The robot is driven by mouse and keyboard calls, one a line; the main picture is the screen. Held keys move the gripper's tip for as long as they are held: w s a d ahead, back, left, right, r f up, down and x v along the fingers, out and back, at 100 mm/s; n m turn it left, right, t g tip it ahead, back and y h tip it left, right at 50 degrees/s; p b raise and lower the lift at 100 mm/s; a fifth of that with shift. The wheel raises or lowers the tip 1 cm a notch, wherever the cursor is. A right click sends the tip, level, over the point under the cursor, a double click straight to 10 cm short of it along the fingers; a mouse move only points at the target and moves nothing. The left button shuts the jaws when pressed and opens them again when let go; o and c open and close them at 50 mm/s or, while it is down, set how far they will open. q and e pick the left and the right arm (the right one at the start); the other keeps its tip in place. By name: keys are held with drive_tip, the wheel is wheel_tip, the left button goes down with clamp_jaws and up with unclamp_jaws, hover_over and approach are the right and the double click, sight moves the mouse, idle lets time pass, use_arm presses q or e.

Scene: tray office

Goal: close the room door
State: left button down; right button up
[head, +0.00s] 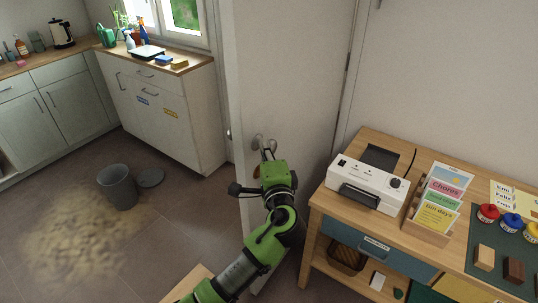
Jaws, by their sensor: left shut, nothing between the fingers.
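The white room door (285,75) stands open in the middle of the head view, with the kitchen area visible to its left. A round knob or handle (257,142) shows on the door, partly hidden by my gripper. My left gripper (265,150), at the end of the green arm, is shut and empty. It is close in front of the door at the handle; whether it touches cannot be told. My right gripper is not in view.
A wooden table (309,212) with a white printer (366,183) and a card holder (425,233) stands right of the door. A grey bin (119,187), its lid (150,177) and a sandy spill (75,240) are on the floor at left. Kitchen cabinets (160,110) stand behind.

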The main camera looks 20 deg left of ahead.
sight(251, 134)
use_arm(q)
drive_tip(key=shift+w+a+p, duration=0.25)
drive_tip(key=shift+a, duration=0.65)
drive_tip(key=shift+w+a+p, duration=0.2)
drive_tip(key=shift+a+p, duration=0.05)
drive_tip(key=shift+a, duration=0.6)
